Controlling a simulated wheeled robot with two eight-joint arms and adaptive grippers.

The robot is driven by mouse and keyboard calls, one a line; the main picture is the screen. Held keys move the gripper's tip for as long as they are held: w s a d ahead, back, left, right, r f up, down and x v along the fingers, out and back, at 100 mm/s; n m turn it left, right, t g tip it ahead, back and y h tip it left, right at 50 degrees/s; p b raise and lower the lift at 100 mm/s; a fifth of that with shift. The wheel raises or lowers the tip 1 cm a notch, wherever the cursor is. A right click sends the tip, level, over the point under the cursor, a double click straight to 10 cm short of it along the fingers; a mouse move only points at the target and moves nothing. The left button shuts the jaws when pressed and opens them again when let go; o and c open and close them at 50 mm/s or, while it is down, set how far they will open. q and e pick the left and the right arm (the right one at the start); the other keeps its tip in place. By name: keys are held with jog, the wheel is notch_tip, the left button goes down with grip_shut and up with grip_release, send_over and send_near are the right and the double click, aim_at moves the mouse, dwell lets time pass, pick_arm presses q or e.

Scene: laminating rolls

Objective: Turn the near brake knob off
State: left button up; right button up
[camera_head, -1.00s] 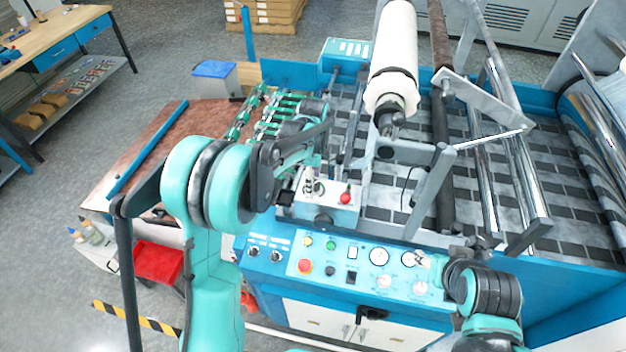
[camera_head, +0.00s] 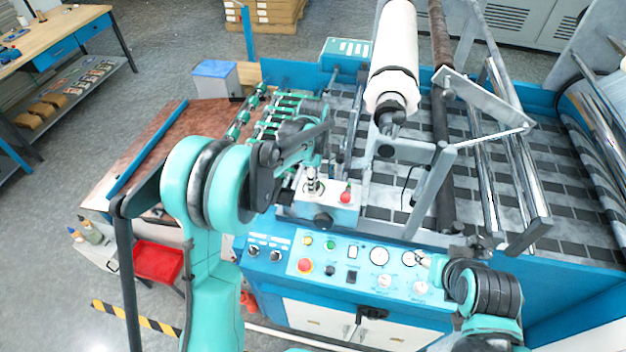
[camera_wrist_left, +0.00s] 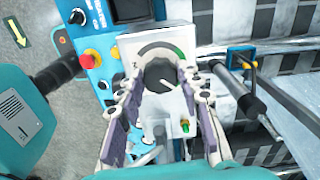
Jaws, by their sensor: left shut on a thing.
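The near brake knob (camera_wrist_left: 160,75) is a dark round knob on a dial on a white control box (camera_head: 340,213). In the left wrist view it sits between the fingertips of my left gripper (camera_wrist_left: 159,77), which is shut on it. In the head view my left gripper (camera_head: 313,186) is over the top of the box and covers most of the knob.
A red button (camera_head: 346,197) sits on the box close to my left gripper. The blue front panel (camera_head: 345,252) with gauges and a red stop button (camera_head: 305,265) is in front. A white roll (camera_head: 393,50) and metal bars stand behind and to the right.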

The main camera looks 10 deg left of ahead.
pick_arm(q)
jog(key=n+b, duration=0.1)
jog(key=n, duration=0.2)
jog(key=shift+f, duration=0.1)
jog(key=n+b, duration=0.1)
jog(key=n, duration=0.3)
jog(key=shift+n+b, duration=0.4)
jog(key=n+b, duration=0.1)
jog(key=n, duration=0.3)
jog(key=shift+s, duration=0.1)
jog(key=n, duration=0.5)
jog(key=shift+b, duration=0.4)
jog(key=n, duration=0.4)
jog(key=shift+d+n+b, duration=0.1)
jog(key=shift+n+b, duration=0.2)
jog(key=n, duration=0.9)
jog(key=shift+b, duration=0.35)
jog(key=shift+n, duration=1.8)
